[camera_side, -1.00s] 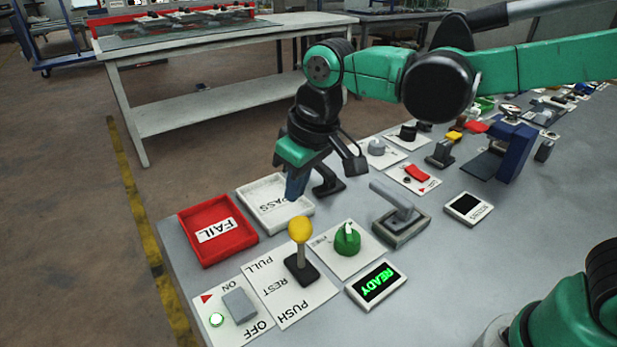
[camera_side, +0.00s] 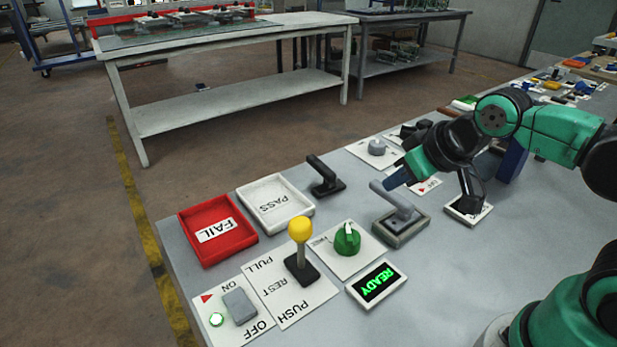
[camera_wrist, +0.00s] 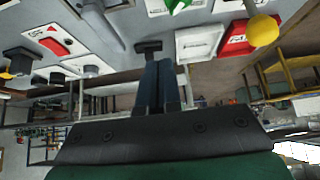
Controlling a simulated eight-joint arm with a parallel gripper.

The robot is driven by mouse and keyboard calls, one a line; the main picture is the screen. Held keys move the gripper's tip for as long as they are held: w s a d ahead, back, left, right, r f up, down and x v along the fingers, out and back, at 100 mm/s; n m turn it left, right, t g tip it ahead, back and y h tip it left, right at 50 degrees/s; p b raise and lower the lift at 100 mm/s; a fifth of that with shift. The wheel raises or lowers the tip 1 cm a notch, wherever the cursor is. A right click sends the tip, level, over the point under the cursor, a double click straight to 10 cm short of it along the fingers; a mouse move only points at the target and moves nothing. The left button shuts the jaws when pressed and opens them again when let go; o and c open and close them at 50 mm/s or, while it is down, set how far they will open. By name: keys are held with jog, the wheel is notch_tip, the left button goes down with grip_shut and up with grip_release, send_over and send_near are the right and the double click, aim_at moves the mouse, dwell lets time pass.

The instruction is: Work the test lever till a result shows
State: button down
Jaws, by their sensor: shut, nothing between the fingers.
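A grey lever (camera_side: 400,212) on a grey base stands mid-bench, its handle leaning up and left. My gripper (camera_side: 393,180) is shut and empty, tilted, with its fingertips beside the grey handle's upper part. I cannot tell whether they touch. In the wrist view the shut dark blue fingers (camera_wrist: 158,78) show no object between them. A yellow-knobbed lever (camera_side: 300,235) stands upright at REST. The other display (camera_side: 377,283) reads READY in green.
A black lever (camera_side: 325,176) stands behind the grey one. The white PASS tray (camera_side: 307,211) and red FAIL tray (camera_side: 190,220) are at left. A green knob (camera_side: 347,238) is close in front. A switch plate (camera_side: 207,299) has a lit green lamp.

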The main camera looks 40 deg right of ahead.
jog(key=s+a+r+n, duration=0.2)
jog(key=s+a+n, duration=0.25)
jog(key=a, duration=0.35)
jog(key=s+a+r+n, duration=0.25)
jog(key=a+n, duration=0.25)
jog(key=a, duration=0.4)
send_near(301, 246)
notch_tip(301, 246, down, 3)
jog(key=w+a, duration=0.2)
jog(key=shift+w+d+f, duration=0.15)
jog(key=shift+w+d, duration=0.2)
jog(key=shift+w, duration=0.1)
